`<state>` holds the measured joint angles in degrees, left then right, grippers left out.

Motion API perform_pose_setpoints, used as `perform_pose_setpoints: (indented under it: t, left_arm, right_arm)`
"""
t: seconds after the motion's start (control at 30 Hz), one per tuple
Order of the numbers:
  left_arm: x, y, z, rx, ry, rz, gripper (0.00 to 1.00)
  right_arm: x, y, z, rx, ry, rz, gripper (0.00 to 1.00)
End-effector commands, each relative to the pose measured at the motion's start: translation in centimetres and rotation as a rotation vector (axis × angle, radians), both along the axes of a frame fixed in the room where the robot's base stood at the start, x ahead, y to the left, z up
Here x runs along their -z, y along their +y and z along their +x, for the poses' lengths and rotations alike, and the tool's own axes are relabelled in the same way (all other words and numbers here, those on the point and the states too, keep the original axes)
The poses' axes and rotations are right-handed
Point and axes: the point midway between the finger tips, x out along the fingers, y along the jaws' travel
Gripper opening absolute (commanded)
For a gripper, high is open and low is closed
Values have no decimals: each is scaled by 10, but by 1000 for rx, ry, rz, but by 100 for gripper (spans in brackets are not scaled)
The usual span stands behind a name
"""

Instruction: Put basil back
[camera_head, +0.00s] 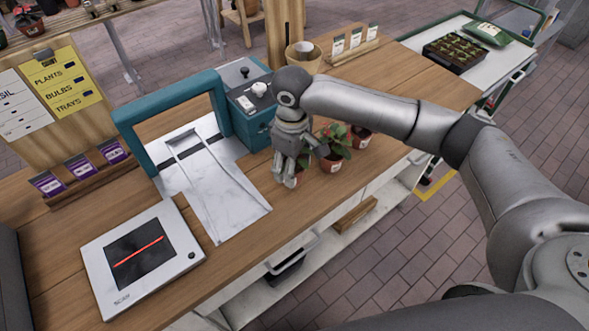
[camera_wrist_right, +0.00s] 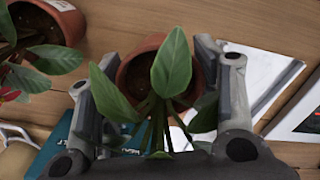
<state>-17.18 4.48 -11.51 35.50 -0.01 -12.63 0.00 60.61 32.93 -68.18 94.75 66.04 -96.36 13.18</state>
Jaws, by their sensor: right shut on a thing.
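My right gripper (camera_head: 288,172) is over the wooden counter, just right of the white marble-like plate. It also shows in the right wrist view, where its fingers are on either side of a terracotta pot (camera_wrist_right: 138,72). The pot holds a plant with broad green leaves (camera_wrist_right: 171,65), which looks like the basil. In the head view my gripper hides most of this pot. I cannot tell whether the pot touches the counter. My left gripper is not in view.
Two more potted plants stand to the right, one with green and reddish leaves (camera_head: 333,160) and one behind it (camera_head: 361,138). A teal machine (camera_head: 247,107), a teal arch (camera_head: 125,125) and a scanner (camera_head: 145,252) are on the counter (camera_head: 75,225). Seed packets stand behind.

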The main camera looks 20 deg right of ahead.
Motion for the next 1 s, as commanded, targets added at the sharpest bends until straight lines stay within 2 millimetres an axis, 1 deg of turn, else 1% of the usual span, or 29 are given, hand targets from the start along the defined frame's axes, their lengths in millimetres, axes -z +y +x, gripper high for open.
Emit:
perform_pose_setpoints:
  t: [0.1,0.2,0.3,0.4,0.7,0.73,0.87,0.9,1.0]
  left_arm:
    - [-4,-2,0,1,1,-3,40]
    - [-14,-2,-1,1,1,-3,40]
    - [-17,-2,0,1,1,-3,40]
    - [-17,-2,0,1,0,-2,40]
    - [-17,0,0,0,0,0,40]
    - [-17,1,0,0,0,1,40]
    - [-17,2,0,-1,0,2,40]
    - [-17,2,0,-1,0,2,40]
    - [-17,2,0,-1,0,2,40]
  right_arm:
    - [10,-8,7,4,2,-3,31]
    - [24,-7,5,1,2,-3,31]
    - [35,-6,6,1,1,-2,31]
    - [40,-6,6,0,-1,-3,31]
    - [43,-6,6,0,-1,-2,31]
    - [43,-6,6,0,-1,-2,61]
    - [43,-6,6,0,-1,-2,78]
    - [43,-6,6,0,-1,-2,80]
    - [43,-6,6,0,-1,-2,80]
